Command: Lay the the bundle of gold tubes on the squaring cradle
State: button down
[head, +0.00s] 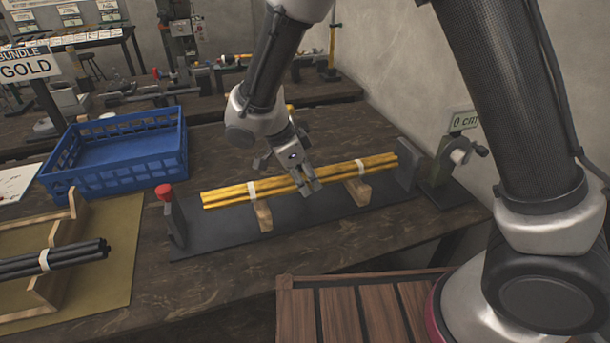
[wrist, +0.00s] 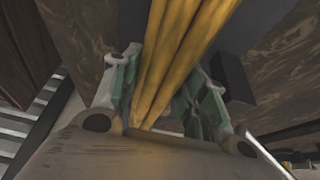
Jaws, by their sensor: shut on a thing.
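The bundle of gold tubes (head: 300,181) has two white bands and lies lengthwise over the squaring cradle (head: 215,240). It appears level, along the two wooden supports (head: 263,214) of the cradle; whether it rests on them or hovers just above, I cannot tell. My gripper (head: 309,186) is shut on the bundle near its middle, between the bands. In the wrist view the gold tubes (wrist: 178,55) run between the two green-padded fingers (wrist: 160,95). The cradle has a red-topped stop (head: 168,210) at its left and a dark end plate (head: 405,168) at its right.
A blue crate (head: 120,168) stands behind left. A wooden rack (head: 60,255) at the left holds a bundle of black tubes (head: 50,261). A "0 cm" sign (head: 463,121) stands by a clamp device (head: 440,165) at the right. Bare table lies in front of the cradle.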

jog(key=shift+f, duration=1)
jog(key=c, duration=0.7)
grip_release()
jog(key=shift+r, duration=0.1)
jog(key=v, duration=1.2)
